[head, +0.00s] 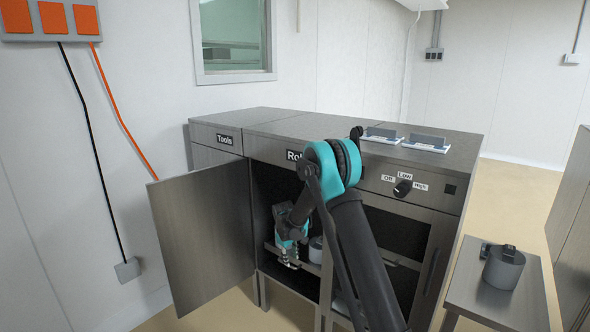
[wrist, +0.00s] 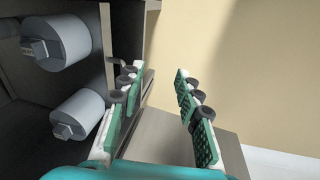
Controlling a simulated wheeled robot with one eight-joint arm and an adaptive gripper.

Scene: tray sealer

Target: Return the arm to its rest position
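My gripper (head: 288,262) hangs at the open compartment of the grey cabinet (head: 320,125), under a label partly hidden by my arm. In the wrist view my gripper (wrist: 160,82) has its two green-padded fingers spread apart, with nothing between them. My arm reaches from the bottom of the head view up to a teal joint and down to the compartment. Two grey rolls, an upper one (wrist: 65,38) and a lower one (wrist: 82,112), sit inside the compartment, left of the fingers. I cannot tell from these views whether the gripper touches the cabinet.
The cabinet door (head: 203,238) stands open to the left of my gripper. A low table (head: 475,292) at the right bears a grey roll (head: 503,268). A knob (head: 402,188) marked Off, Low and High sits on the front panel. Two sealed-looking trays lie on top.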

